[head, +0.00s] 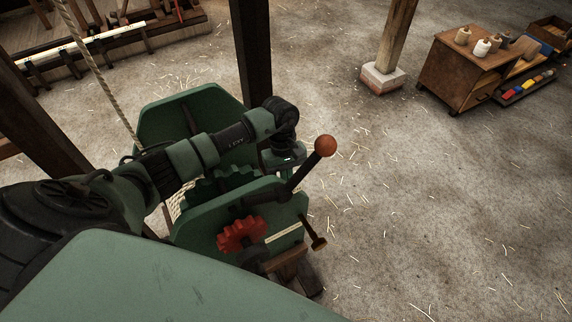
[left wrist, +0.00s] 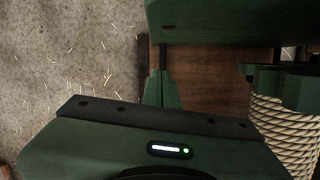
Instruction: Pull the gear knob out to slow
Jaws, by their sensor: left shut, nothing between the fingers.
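A green winding machine (head: 275,192) stands at lower centre in the head view. My left gripper (left wrist: 160,78) is shut and empty in the left wrist view, over the machine. In the head view its hand is behind the lever, above and left of the brass knob, not touching it; its fingertips are hidden. My right gripper is not in view.
A red gear (head: 240,233) is on the machine's near plate. Wound rope (left wrist: 283,130) lies right of the fingers in the wrist view. A dark post (head: 252,50) stands behind the machine. A wooden cabinet (head: 455,75) is far right. The floor right of the machine is clear.

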